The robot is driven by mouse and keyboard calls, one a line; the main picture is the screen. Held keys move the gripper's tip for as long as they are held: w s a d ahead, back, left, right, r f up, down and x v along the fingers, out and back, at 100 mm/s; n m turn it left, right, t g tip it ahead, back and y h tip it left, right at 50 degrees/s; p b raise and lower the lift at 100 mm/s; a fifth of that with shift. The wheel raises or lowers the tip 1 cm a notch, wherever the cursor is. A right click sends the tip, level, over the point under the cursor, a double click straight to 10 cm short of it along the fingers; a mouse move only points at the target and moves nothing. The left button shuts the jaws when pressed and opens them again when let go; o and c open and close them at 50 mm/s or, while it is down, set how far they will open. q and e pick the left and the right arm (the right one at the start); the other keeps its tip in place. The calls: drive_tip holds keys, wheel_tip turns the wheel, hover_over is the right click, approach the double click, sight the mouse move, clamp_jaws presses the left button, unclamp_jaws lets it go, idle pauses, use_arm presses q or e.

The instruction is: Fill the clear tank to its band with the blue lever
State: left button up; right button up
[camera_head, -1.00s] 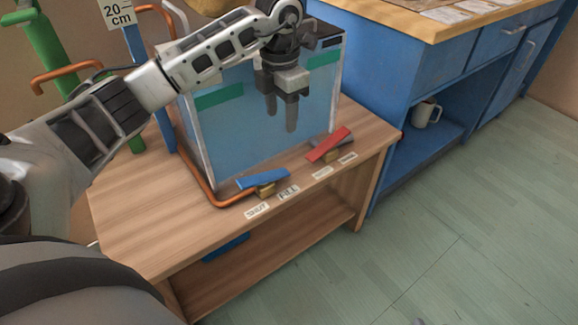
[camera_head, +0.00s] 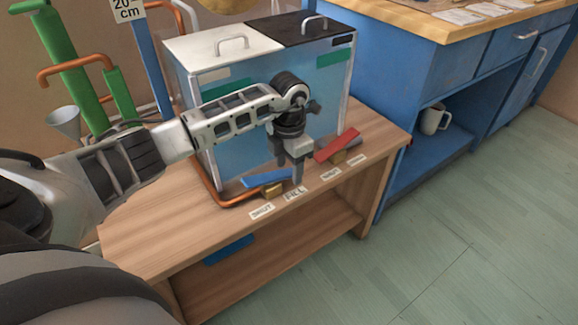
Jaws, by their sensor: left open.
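The clear tank (camera_head: 238,150) stands on a wooden bench, with a white and black lid on top. Green band pieces (camera_head: 226,90) show on its upper front. It looks bluish; I cannot tell the water level. The blue lever (camera_head: 268,178) sits on a brass block at the tank's front foot, above labels "SHUT" (camera_head: 262,211) and "FILL" (camera_head: 294,195). The red lever (camera_head: 337,143) is to its right. My left gripper (camera_head: 289,177) points down in front of the tank, open and empty, its fingers close to the blue lever's right end. I cannot tell whether they touch. My right gripper is not in view.
The wooden bench (camera_head: 150,235) has bare room at its front left. An orange pipe (camera_head: 212,190) runs around the tank's left foot. A blue cabinet (camera_head: 400,90) with a mug (camera_head: 434,119) stands at right. Green stands and a funnel (camera_head: 64,122) are at left.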

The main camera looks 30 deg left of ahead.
use_arm(q)
drive_tip(key=shift+c, duration=0.6)
drive_tip(key=c, duration=0.9)
drive_tip(key=shift+o, duration=0.2)
